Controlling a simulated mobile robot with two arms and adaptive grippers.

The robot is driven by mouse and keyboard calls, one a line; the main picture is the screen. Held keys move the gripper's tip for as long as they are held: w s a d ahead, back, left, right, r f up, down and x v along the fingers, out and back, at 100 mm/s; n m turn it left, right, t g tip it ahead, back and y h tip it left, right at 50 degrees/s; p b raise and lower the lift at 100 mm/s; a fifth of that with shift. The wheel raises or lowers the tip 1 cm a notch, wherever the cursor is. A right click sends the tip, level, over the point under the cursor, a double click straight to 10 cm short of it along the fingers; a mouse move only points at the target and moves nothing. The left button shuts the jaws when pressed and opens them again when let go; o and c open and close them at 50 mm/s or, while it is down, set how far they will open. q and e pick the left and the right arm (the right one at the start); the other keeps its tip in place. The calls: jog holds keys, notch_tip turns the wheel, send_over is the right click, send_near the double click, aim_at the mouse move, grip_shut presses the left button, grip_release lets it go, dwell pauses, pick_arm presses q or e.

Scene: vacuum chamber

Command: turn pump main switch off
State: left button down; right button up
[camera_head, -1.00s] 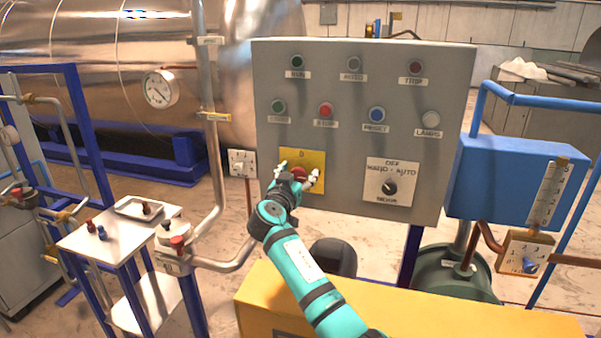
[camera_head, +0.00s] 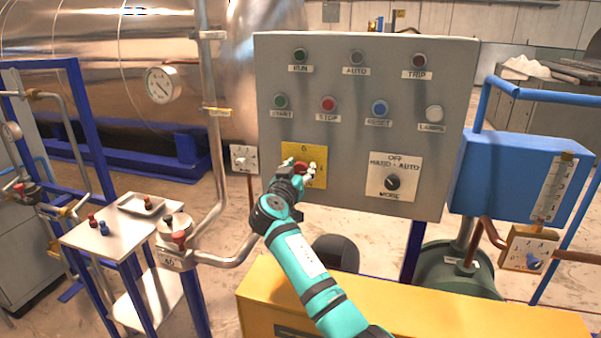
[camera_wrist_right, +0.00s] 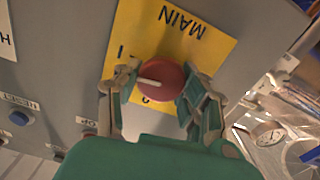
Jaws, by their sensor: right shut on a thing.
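The main switch is a red round knob (camera_wrist_right: 161,82) with a pale pointer bar, on a yellow plate (camera_head: 318,177) marked MAIN in the right wrist view. The plate sits low on the left of the grey control panel (camera_head: 350,145). My right gripper (camera_head: 303,172) is at the knob; in the right wrist view its fingers (camera_wrist_right: 158,98) are on both sides of it, shut on it. In that view the pointer bar lies nearly level across the picture. Part of the plate's lettering is hidden by the fingers. My left gripper is not in view.
The panel also carries a HAND-OFF-AUTO mode selector (camera_head: 393,182) right of the yellow plate and several push buttons above, among them a red stop button (camera_head: 328,104). A yellow cabinet (camera_head: 400,308) stands below. A small white table (camera_head: 115,229) is at left.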

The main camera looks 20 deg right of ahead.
jog(key=n+b, duration=0.1)
jog(key=n, duration=0.2)
jog(key=shift+b, duration=0.3)
jog(key=shift+w+a+n, duration=0.1)
jog(key=shift+n, duration=1)
jog(key=n, duration=0.2)
jog(key=shift+n, duration=0.4)
jog(key=n, duration=0.3)
jog(key=shift+n+p, duration=0.3)
jog(key=shift+p, duration=0.05)
jog(key=n+p, duration=0.2)
jog(key=n, duration=0.2)
jog(key=shift+a+f+n, duration=0.1)
jog(key=shift+f+n, duration=0.05)
jog(key=shift+n, duration=0.25)
jog(key=o, duration=1.2)
jog(key=shift+f, duration=0.1)
jog(key=shift+c, duration=0.2)
